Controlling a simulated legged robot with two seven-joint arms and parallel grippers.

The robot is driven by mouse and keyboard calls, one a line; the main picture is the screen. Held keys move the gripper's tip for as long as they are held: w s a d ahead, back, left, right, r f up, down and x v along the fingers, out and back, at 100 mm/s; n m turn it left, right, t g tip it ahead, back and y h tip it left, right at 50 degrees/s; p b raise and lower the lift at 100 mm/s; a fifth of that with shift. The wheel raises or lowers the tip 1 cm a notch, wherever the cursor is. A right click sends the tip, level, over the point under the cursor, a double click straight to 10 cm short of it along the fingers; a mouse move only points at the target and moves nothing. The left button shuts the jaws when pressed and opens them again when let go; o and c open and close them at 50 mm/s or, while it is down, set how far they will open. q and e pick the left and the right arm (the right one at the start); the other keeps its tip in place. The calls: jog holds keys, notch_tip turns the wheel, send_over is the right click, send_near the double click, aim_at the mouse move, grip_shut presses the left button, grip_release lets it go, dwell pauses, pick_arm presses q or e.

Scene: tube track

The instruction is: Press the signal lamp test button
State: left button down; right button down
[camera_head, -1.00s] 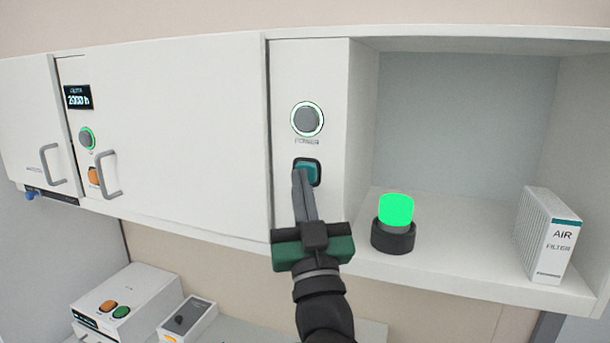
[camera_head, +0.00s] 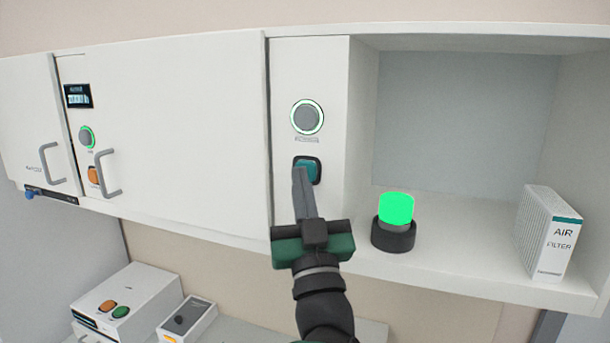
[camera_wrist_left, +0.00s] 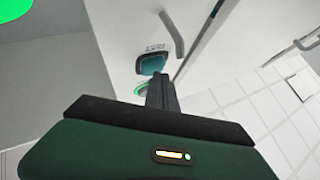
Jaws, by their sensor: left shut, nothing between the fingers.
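A teal square button (camera_head: 309,169) in a dark frame sits on the narrow white panel, below a round grey button with a lit green ring (camera_head: 307,118). My left gripper (camera_head: 298,172) is shut and empty, its fingertips at the left lower edge of the teal button; I cannot tell whether they touch it. In the left wrist view the teal button (camera_wrist_left: 152,64) shows just beyond the fingertips (camera_wrist_left: 158,78). A signal lamp (camera_head: 396,210) with a dark base glows green on the open shelf. My right gripper is not in view.
An air filter box (camera_head: 547,235) stands at the right of the shelf. Closed cabinet doors with grey handles (camera_head: 108,174) are to the left. Below, a white box with orange and green buttons (camera_head: 128,297) and a smaller device (camera_head: 187,318) stand on a lower surface.

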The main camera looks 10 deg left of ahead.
pick_arm(q)
jog(key=shift+s+a, duration=0.1)
jog(key=shift+s, duration=0.55)
jog(key=shift+b, duration=0.3)
jog(key=s+b, duration=0.1)
jog(key=s, duration=0.1)
jog(key=s+a+b, duration=0.1)
jog(key=s, duration=0.2)
jog(key=shift+w, duration=0.2)
jog(key=shift+s+f, duration=0.1)
